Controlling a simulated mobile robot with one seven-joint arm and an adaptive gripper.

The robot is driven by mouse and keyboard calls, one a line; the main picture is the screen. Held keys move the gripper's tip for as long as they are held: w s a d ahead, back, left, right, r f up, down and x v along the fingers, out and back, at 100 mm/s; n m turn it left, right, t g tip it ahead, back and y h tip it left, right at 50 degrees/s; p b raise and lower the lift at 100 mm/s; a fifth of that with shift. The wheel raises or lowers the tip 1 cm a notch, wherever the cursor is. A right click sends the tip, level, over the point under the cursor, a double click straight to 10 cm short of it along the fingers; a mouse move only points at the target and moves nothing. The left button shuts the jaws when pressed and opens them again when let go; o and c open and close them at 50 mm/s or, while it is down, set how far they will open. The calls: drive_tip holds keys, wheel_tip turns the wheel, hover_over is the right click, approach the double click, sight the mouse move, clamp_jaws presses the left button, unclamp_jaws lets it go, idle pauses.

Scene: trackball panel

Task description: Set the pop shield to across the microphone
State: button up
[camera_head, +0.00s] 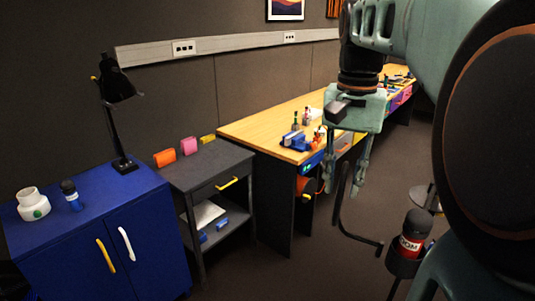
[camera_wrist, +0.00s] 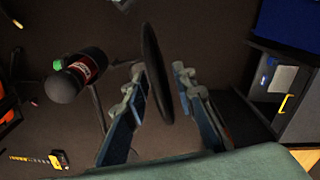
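The microphone (camera_head: 411,238) is dark with a red label and stands on a stand at the lower right of the head view. It also shows at the upper left of the wrist view (camera_wrist: 76,77). The pop shield (camera_head: 343,182) is a thin black disc seen nearly edge-on, on a bent black arm beside the microphone, not across it. In the wrist view the pop shield (camera_wrist: 156,72) appears between the two fingers. My gripper (camera_head: 360,185) points down, and its fingers (camera_wrist: 160,78) are apart. Gaps show beside the disc; contact is not clear.
A blue cabinet (camera_head: 95,240) with a lamp (camera_head: 119,110) stands at the left. A dark side table (camera_head: 205,165) and a long wooden workbench (camera_head: 265,125) run along the wall. Open floor lies in front of them.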

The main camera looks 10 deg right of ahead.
clamp_jaws()
